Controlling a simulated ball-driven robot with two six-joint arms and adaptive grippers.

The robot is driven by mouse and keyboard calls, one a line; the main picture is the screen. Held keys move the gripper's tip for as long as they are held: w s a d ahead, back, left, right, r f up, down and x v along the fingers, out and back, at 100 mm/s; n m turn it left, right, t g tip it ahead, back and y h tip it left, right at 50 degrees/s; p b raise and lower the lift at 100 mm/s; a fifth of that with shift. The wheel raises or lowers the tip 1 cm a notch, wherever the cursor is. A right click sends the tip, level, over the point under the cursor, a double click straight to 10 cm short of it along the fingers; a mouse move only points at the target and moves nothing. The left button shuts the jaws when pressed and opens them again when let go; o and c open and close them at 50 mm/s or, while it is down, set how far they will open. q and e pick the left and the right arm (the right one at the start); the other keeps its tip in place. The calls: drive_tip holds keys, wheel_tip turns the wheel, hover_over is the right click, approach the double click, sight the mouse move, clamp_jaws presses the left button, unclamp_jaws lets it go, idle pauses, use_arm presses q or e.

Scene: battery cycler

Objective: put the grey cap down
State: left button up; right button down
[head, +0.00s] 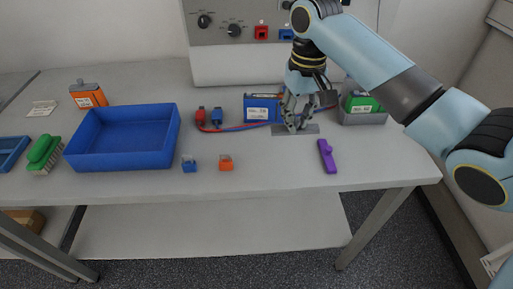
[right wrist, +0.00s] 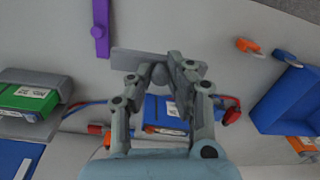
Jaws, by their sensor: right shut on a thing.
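The grey cap (head: 312,129) is a flat grey plate low over the bench, in front of the blue battery. In the right wrist view, the cap (right wrist: 128,60) has a rounded grey knob between the fingertips. My right gripper (head: 295,120) points down and is shut on this knob; it also shows in the right wrist view (right wrist: 160,75). The fingers hide part of the cap. I cannot tell whether the cap touches the bench. My left gripper is not in view.
A blue battery (head: 262,108) and red and blue leads stand close left. A green battery in a grey holder (head: 363,118) is right. A purple object (head: 327,156) lies front right. A blue tray (head: 122,160) is left. Bench (head: 270,170) in front is clear.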

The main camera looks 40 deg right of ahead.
drive_tip(key=w+a+f, duration=0.1)
drive_tip(key=w, duration=0.1)
drive_tip(key=w+a+f, duration=0.2)
drive_tip(key=w, duration=0.1)
drive_tip(key=w+a+f, duration=0.2)
drive_tip(key=shift+w+f, duration=0.1)
drive_tip(key=shift+w, duration=0.2)
drive_tip(key=shift+w+a+f, duration=0.1)
drive_tip(key=shift+w+f, duration=0.05)
drive_tip(key=shift+f, duration=0.05)
wheel_tip(320, 180, down, 4)
drive_tip(key=shift+r, duration=0.25)
drive_tip(key=shift+f, duration=0.2)
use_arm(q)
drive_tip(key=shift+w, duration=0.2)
use_arm(e)
drive_tip(key=shift+f, duration=0.2)
drive_tip(key=c, duration=1.2)
unclamp_jaws()
drive_tip(key=shift+c, duration=0.2)
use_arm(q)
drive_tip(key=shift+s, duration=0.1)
